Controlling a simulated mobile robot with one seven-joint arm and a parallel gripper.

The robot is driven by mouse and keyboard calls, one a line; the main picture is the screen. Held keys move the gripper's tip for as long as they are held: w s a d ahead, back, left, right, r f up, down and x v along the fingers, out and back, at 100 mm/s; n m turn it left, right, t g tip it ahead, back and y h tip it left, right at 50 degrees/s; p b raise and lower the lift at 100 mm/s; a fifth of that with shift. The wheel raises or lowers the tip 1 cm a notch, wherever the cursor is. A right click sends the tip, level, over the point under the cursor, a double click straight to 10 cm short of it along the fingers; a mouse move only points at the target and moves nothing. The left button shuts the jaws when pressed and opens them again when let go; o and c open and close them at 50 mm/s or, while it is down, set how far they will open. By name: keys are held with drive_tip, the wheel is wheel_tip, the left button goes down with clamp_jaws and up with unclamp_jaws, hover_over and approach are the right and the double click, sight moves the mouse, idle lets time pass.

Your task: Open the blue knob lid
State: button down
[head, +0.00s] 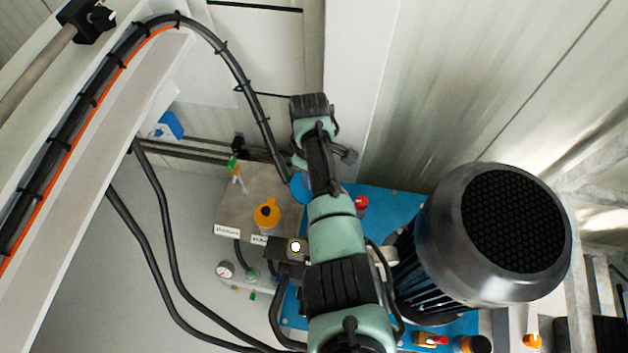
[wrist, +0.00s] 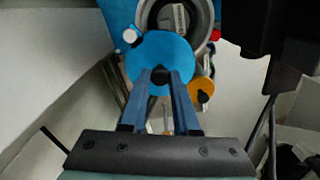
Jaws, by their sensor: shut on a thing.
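The blue knob lid (wrist: 150,52) is a round blue disc with a black knob, in the middle of the wrist view. My gripper (wrist: 160,76) is shut on the black knob, one blue finger on each side. The lid lies off to one side of a round grey-rimmed opening (wrist: 205,32), covering only part of it. Pale and dark parts show inside the opening. In the head view a rounded blue edge (head: 299,188) shows beside my arm and looks like the lid. My fingers are hidden there.
An orange cap (wrist: 201,90) sits close to the lid's right in the wrist view. In the head view, a red knob (head: 361,203) and a large black motor (head: 440,235) stand right of my arm. Black hoses (head: 165,235) and a gauge (head: 225,270) are to the left.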

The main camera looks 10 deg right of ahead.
drive_tip(key=w+m+b, duration=0.1)
drive_tip(key=w+m, duration=0.1)
drive_tip(key=m, duration=0.1)
drive_tip(key=shift+m+b, duration=0.3)
drive_tip(key=shift+b, duration=0.05)
drive_tip(key=shift+w+d+m+b, duration=0.2)
drive_tip(key=shift+m+b, duration=0.1)
drive_tip(key=shift+m, duration=0.3)
drive_tip(key=c, duration=0.7)
unclamp_jaws()
drive_tip(key=shift+o, duration=0.2)
wheel_tip(320, 180, up, 13)
drive_tip(key=p, duration=0.3)
drive_tip(key=shift+p, duration=0.4)
drive_tip(key=shift+w, duration=0.15)
